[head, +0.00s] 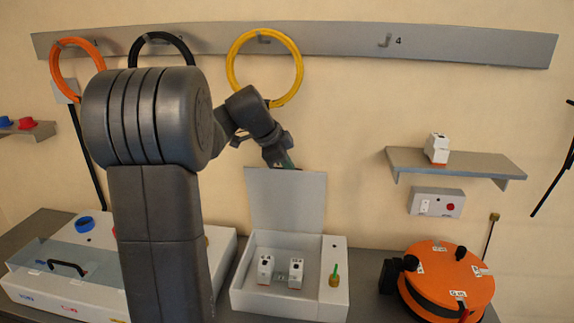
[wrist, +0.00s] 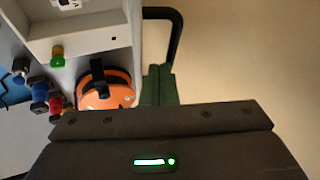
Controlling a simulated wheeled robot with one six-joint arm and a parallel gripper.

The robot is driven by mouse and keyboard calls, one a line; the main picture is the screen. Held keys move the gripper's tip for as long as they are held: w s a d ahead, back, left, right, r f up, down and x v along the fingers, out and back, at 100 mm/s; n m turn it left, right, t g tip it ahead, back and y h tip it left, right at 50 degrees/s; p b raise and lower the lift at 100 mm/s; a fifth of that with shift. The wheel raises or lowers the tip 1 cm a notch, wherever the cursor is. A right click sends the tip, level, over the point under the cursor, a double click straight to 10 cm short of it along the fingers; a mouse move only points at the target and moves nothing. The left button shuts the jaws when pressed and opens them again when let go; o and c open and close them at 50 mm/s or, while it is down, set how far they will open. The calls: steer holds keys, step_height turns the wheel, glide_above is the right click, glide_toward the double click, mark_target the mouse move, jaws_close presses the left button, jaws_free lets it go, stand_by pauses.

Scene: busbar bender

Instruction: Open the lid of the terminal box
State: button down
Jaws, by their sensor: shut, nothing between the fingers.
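The terminal box (head: 240,292) is a white box on the bench in the head view, with two white modules inside. Its grey lid (head: 287,202) stands open and upright at the back. A green-topped brass knob (head: 335,278) is on the box's right side; it also shows in the wrist view (wrist: 57,52). My gripper (head: 284,163) is at the lid's top edge, its tips partly hidden there. In the wrist view its green fingers (wrist: 158,86) are together and empty, close to a black bent bar (wrist: 176,40). Whether they touch it I cannot tell.
An orange reel (head: 449,270) stands right of the box. A white machine with a clear cover (head: 60,262) is at left. Above are a wall rail (head: 330,38) with coloured rings, and a shelf (head: 470,162) with a white module. The wall is close behind the lid.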

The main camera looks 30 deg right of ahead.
steer(key=shift+a+r, duration=0.1)
steer(key=b+v, duration=0.1)
steer(key=v, duration=1.2)
steer(key=shift+r+b, duration=0.3)
steer(key=shift+s+f, duration=0.1)
steer(key=shift+f, duration=0.05)
steer(key=p+x, duration=0.1)
steer(key=x, duration=1.2)
steer(key=shift+f+p, duration=0.3)
steer(key=shift+s+a, duration=0.1)
steer(key=shift+s, duration=0.05)
